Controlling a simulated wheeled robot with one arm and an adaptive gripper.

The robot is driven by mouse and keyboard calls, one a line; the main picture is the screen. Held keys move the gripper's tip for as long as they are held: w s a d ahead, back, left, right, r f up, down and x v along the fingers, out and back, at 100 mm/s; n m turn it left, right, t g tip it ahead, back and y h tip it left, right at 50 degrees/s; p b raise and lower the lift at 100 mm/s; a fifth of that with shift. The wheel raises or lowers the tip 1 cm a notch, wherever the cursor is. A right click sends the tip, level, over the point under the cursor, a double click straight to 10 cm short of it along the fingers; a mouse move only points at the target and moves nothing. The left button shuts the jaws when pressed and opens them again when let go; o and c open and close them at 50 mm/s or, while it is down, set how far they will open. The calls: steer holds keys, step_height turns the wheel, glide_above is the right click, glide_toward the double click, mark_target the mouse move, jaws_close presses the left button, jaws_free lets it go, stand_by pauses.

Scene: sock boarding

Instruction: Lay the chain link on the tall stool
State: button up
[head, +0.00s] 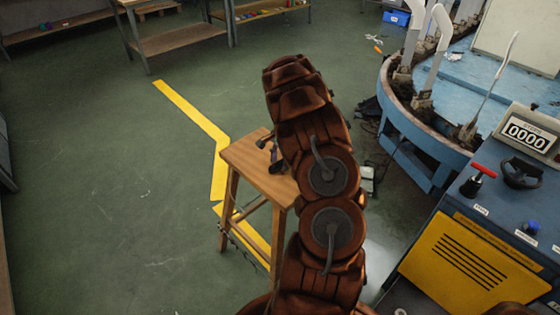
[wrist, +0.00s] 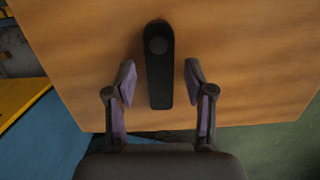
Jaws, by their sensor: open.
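The chain link is a long black piece with a round boss near one end, and it shows in the wrist view (wrist: 159,85). It appears to lie on the wooden top of the tall stool (wrist: 250,60). My gripper (wrist: 159,72) is open, with one finger on each side of the link and a visible gap on both sides. In the head view the tall stool (head: 245,160) stands in the middle. My gripper (head: 268,152) is over its top, partly hidden behind my arm. I cannot make out the link clearly there.
A blue console with a yellow panel (head: 460,255) stands at the right, with a counter display (head: 527,133). A round blue machine (head: 425,155) is behind it. Workbenches (head: 175,40) stand at the back. The green floor left of the stool is clear, with a yellow line (head: 190,110).

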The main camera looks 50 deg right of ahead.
mark_target(282, 161)
step_height(282, 161, up, 11)
steer(key=d+b, duration=0.1)
steer(key=b, duration=0.1)
steer(key=s+a+r+n, duration=0.1)
steer(key=a+r+n, duration=0.1)
steer(key=a+r, duration=0.35)
steer(key=s+a+r+n, duration=0.1)
steer(key=a+r+n, duration=0.1)
steer(key=a, duration=0.6)
steer(key=s+a+r+n+g, duration=0.1)
steer(key=s+a+r+n, duration=0.15)
steer(key=a, duration=0.35)
steer(key=s+a+r+n, duration=0.1)
steer(key=s+a+n, duration=0.15)
steer(key=a, duration=0.35)
steer(key=s+a+f+n, duration=0.1)
steer(key=s+a+n, duration=0.4)
steer(key=s, duration=0.5)
steer(key=s+a+f+n+g+h, duration=0.1)
steer(key=s+a+n, duration=0.4)
steer(key=s+a, duration=0.5)
steer(key=shift+s+a, duration=0.2)
steer(key=shift+s, duration=0.25)
step_height(282, 161, up, 6)
steer(key=p, duration=0.6)
steer(key=shift+r, duration=0.15)
